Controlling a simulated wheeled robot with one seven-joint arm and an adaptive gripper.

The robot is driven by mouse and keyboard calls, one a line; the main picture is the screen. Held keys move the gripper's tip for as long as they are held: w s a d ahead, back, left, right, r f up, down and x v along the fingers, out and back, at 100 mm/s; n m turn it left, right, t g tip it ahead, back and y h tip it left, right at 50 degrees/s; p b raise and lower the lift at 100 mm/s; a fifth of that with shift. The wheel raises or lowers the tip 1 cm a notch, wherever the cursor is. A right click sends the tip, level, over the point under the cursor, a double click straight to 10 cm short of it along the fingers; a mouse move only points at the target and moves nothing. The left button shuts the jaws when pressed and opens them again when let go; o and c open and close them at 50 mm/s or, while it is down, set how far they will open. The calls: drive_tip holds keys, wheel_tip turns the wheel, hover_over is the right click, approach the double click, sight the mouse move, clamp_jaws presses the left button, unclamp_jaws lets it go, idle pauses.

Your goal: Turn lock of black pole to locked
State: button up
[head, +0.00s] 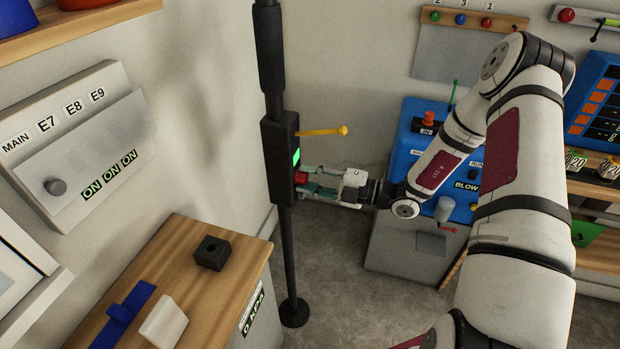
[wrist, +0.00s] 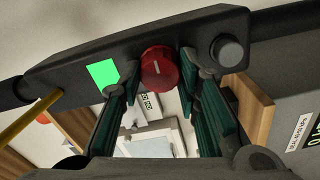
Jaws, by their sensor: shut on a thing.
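The black pole (head: 268,60) stands upright on a round base left of centre in the head view. Its black lock box (head: 276,150) carries a lit green square, a yellow rod and a red knob. In the wrist view the red knob (wrist: 159,66) has a short pale mark, with the green square (wrist: 103,74) to its left and a round grey button (wrist: 228,52) to its right. My gripper (head: 307,184) reaches the box from the right, its green-padded fingers (wrist: 161,84) shut on the red knob from both sides. In the head view the fingers mostly hide the knob.
The yellow rod (head: 322,132) sticks out to the right just above my gripper. A blue machine (head: 400,170) stands behind my wrist. A wooden cabinet (head: 215,290) with a black block (head: 211,252) stands left of the pole. Bare floor shows around the pole's base.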

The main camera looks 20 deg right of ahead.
idle(0.4)
drive_tip(key=o, duration=1.1)
drive_tip(key=shift+o, duration=0.2)
drive_tip(key=v, duration=1.2)
